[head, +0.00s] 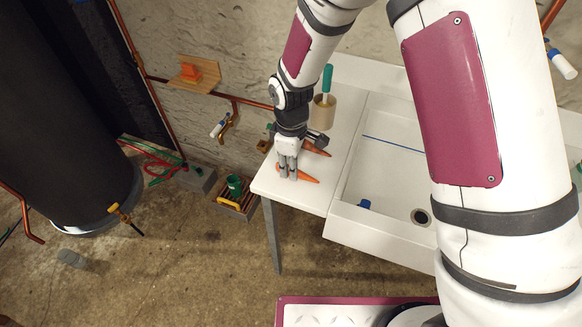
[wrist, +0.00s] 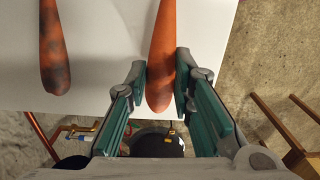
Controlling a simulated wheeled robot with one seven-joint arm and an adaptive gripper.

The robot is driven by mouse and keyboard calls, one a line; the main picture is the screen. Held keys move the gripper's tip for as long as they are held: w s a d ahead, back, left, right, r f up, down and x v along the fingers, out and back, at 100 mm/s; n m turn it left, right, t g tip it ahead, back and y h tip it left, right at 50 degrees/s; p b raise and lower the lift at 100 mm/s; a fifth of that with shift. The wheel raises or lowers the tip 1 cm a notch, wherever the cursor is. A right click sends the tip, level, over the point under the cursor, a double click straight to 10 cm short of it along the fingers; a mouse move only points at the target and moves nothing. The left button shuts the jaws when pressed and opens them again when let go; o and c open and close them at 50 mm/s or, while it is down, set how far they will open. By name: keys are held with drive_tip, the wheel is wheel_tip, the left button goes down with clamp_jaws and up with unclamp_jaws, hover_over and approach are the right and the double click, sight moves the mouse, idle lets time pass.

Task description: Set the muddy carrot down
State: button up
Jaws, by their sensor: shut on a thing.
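My gripper (head: 288,173) is at the left end of the white counter. In the wrist view my gripper (wrist: 160,85) has its fingers on both sides of an orange carrot (wrist: 163,35) and is shut on it. This carrot (head: 305,177) points right in the head view, at or just above the counter top; I cannot tell whether it touches. Its visible side looks mostly plain orange. A second carrot (wrist: 54,50), with dark muddy-looking patches, lies apart from it on the counter. This carrot (head: 316,149) is behind my gripper in the head view.
A tan pot (head: 323,113) with a teal-handled tool stands at the back of the counter (head: 338,172). The white sink (head: 385,170), right, holds a small blue item (head: 363,204) and a drain. A crate (head: 237,207) with a green cup stands on the floor, left.

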drive_tip(key=shift+f, duration=0.6)
drive_tip(key=shift+f, duration=0.1)
drive_tip(key=shift+f, duration=0.1)
drive_tip(key=o, duration=0.9)
drive_tip(key=shift+c, duration=0.2)
wheel_tip(320, 180, up, 14)
drive_tip(key=d+b, duration=0.1)
drive_tip(key=shift+b, duration=0.35)
